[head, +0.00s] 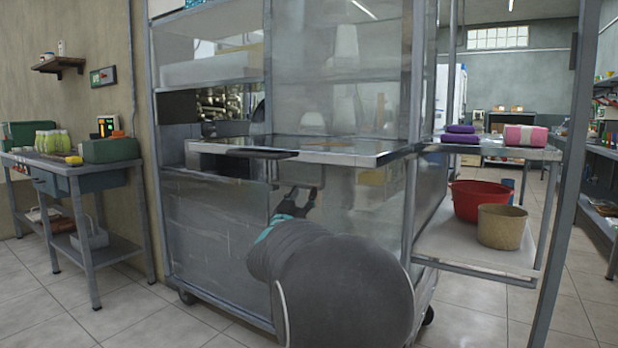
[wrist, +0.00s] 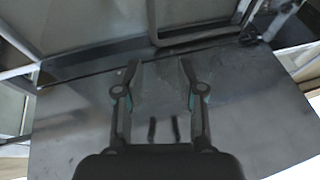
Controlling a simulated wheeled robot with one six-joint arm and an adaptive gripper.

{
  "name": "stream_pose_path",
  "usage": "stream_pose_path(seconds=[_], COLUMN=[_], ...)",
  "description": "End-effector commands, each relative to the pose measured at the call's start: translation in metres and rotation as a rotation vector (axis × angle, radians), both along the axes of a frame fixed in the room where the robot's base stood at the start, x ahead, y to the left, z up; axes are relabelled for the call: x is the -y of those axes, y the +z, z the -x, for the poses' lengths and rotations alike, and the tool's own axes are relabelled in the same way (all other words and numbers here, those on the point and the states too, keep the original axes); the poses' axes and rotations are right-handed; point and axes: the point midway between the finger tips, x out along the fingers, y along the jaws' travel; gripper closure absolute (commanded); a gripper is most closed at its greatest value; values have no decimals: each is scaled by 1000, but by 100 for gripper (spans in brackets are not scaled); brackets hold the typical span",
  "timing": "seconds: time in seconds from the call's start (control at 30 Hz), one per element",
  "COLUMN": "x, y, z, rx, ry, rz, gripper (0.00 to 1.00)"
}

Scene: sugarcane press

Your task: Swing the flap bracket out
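A metal flap (head: 335,150) stands out level from the front of the press cabinet (head: 215,225), with a dark handle-like bar (head: 255,152) along its left front edge. I cannot make out the flap bracket for certain in either view. My gripper (head: 300,197) is below the flap, in front of the cabinet's lower panel. In the wrist view my gripper (wrist: 160,66) has its two fingers apart with nothing between them. A flat grey metal panel (wrist: 255,110) lies behind the fingers. My arm hides part of the cabinet's lower front.
A side shelf (head: 500,150) on the right holds purple and pink towels. Below it are a red basin (head: 480,200) and a woven basket (head: 503,226). A work table (head: 75,168) stands on the left. A grey post (head: 570,170) rises at the right. Tiled floor is clear at left.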

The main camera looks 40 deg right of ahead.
Motion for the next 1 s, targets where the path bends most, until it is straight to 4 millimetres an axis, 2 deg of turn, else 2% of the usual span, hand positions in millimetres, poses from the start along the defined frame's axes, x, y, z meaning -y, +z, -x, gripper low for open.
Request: stream_pose_path(seconds=[0.23,0.7,1.0], x=[20,85,111], y=[4,37,49], z=[-5,-48,-65], rx=[17,16,15], ry=[-42,-41,-39], rz=[15,13,14], gripper=[61,61,61])
